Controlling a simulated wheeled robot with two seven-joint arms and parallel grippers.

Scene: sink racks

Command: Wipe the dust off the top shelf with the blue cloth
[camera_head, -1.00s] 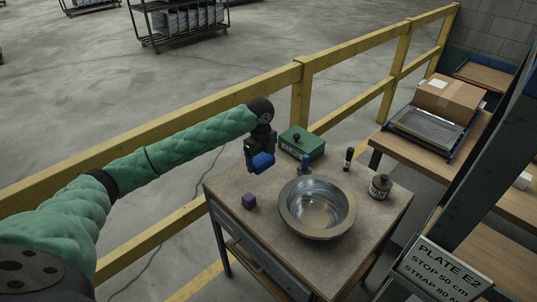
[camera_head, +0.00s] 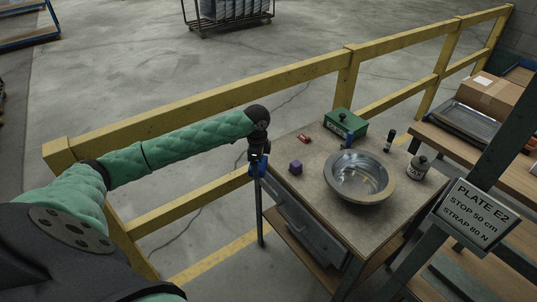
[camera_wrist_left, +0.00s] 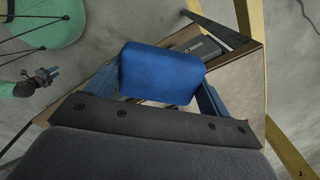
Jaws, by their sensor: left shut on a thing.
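My left gripper (camera_head: 258,168) is shut on the blue cloth and holds it low beside the near left edge of the work table. The blue cloth (camera_wrist_left: 160,72) shows as a rounded bundle between the fingers in the left wrist view. Wooden rack shelves (camera_head: 463,150) stand at the right, partly hidden by a dark post. I cannot tell which is the top shelf, and no dust can be made out. My right gripper (camera_wrist_left: 36,80) appears small at the left of the wrist view; its jaws are too small to judge.
The table top (camera_head: 325,215) carries a metal bowl (camera_head: 359,177), purple cube (camera_head: 296,167), green box (camera_head: 343,125), red item (camera_head: 304,138), dark bottle (camera_head: 389,140) and jar (camera_head: 418,167). A yellow railing (camera_head: 300,77) runs behind. A signed post (camera_head: 474,214) stands right.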

